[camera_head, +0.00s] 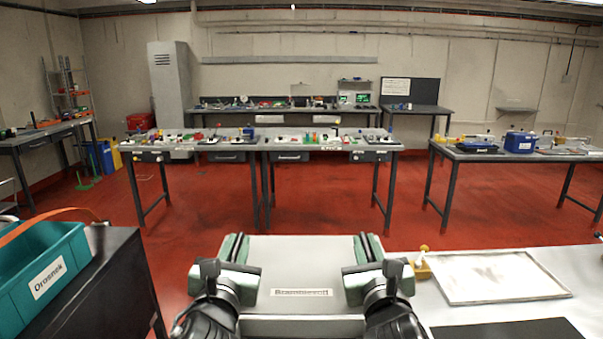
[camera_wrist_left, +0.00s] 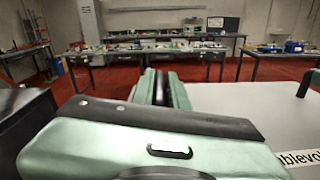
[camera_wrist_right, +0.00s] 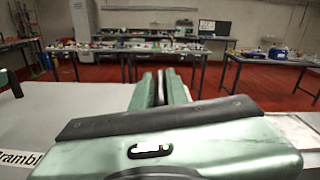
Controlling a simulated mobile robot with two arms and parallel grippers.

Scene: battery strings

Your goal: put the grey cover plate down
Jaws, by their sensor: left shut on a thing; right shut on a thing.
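The grey cover plate (camera_head: 300,262) is a flat light-grey panel with a printed label on its near part. It is in the middle foreground of the head view, between my two grippers. My left gripper (camera_head: 234,250) is shut on its left edge, and my right gripper (camera_head: 368,250) is shut on its right edge. The plate also shows in the left wrist view (camera_wrist_left: 250,105) and in the right wrist view (camera_wrist_right: 60,105). What lies under the plate is hidden, and I cannot tell whether it touches anything below.
A light table (camera_head: 428,300) on the right bears a framed panel (camera_head: 495,277), a small yellow object (camera_head: 422,264) and a dark mat (camera_head: 510,329). A teal bin (camera_head: 45,270) stands on a dark surface at the left. Red floor and workbenches lie beyond.

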